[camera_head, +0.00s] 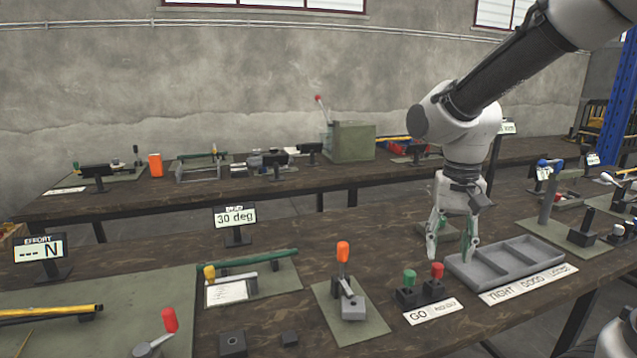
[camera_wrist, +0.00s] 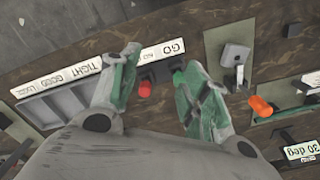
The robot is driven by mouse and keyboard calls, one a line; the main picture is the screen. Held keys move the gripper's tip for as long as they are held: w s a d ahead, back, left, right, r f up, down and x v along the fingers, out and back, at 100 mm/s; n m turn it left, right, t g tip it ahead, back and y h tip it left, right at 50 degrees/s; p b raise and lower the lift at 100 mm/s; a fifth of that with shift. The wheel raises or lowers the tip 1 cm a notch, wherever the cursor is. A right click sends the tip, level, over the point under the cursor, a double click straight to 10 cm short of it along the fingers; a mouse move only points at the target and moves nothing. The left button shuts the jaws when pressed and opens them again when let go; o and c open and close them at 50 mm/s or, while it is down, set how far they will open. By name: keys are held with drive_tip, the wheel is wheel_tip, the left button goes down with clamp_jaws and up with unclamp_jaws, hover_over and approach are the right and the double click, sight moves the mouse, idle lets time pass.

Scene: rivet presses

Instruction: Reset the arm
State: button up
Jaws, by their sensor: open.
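My gripper (camera_head: 452,243) hangs at the end of my arm, above the front bench between the GO block and the grey tray. Its two fingers with green pads point down, spread apart, with nothing between them. In the wrist view my gripper (camera_wrist: 157,92) also shows open and empty, with the red knob (camera_wrist: 144,89) seen between the fingers. The GO block (camera_head: 420,295) carries a green knob (camera_head: 409,278) and a red knob (camera_head: 437,270). The grey three-compartment tray (camera_head: 487,289) looks empty and lies to the right, labelled TIGHT, GOOD and a third word.
An orange-handled lever press (camera_head: 344,285) stands left of the GO block. A 30 deg display (camera_head: 235,218) and an EFFORT display (camera_head: 41,250) stand further left. A red-handled lever (camera_head: 168,322) is at the front. A blue-handled post (camera_head: 547,190) rises at right. A second bench (camera_head: 130,205) runs behind.

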drive_tip(key=s+d+r+n+t, duration=0.1)
drive_tip(key=s+d+r+t, duration=0.1)
drive_tip(key=s+d, duration=0.3)
drive_tip(key=s+d+r+n+t, duration=0.2)
drive_tip(key=s+d+r, duration=0.3)
drive_tip(key=s, duration=0.2)
drive_tip(key=shift+s+d+r+t, duration=0.2)
drive_tip(key=shift+d+r+t, duration=0.1)
